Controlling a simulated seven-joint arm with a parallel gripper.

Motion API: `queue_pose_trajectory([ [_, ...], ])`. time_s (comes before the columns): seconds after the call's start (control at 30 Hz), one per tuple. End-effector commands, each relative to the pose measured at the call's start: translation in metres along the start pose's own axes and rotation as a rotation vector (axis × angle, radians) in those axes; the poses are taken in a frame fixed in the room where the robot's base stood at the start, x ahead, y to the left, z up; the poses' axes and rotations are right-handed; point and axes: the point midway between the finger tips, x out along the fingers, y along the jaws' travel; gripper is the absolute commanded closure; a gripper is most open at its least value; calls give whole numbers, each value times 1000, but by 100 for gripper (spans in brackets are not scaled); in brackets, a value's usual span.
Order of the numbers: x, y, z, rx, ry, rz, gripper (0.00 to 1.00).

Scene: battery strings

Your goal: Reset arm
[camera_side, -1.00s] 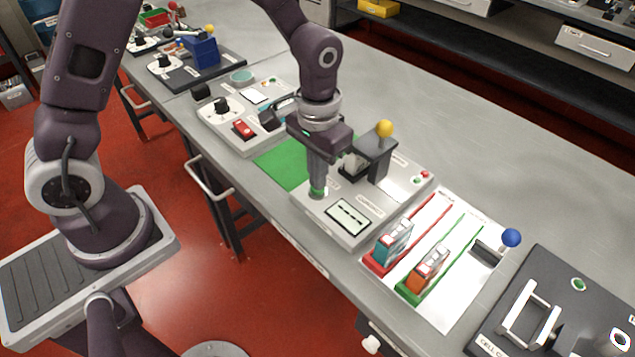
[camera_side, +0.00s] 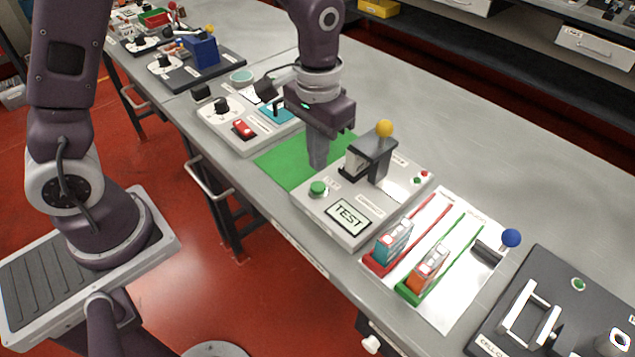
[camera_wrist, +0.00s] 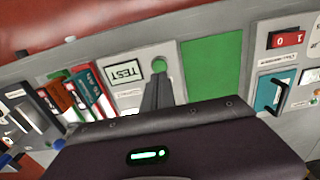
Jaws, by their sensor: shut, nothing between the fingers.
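My gripper (camera_side: 317,163) is shut and empty. In the side view it hangs pointing down above the edge of the green mat (camera_side: 279,166), just behind the tester box (camera_side: 331,225). The box carries a green button (camera_side: 318,188), a display reading TEST (camera_side: 348,215) and a dark clamp with a yellow knob (camera_side: 385,128). In the wrist view my closed fingers (camera_wrist: 157,92) are near the green button (camera_wrist: 159,65), with the TEST display (camera_wrist: 124,72) to the left and the green mat (camera_wrist: 212,62) to the right. I cannot tell the fingers' exact height.
A teal pack (camera_side: 392,244) stands on the red strip and an orange pack (camera_side: 429,267) on the green strip. A dark device with a metal handle (camera_side: 530,313) is at the right. A panel with a red switch (camera_side: 244,129) lies left of the mat.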

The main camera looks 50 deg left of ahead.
Motion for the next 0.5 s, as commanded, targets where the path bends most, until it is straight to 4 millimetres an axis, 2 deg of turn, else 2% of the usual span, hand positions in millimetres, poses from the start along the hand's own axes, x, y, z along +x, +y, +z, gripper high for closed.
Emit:
queue_pose_trajectory([
  [0.37, -9, -1, 1, 0, 7, 1, 100],
  [0.43, -26, -6, 7, -1, 37, 4, 100],
  [0.5, -59, -14, 21, -2, 95, 9, 100],
])
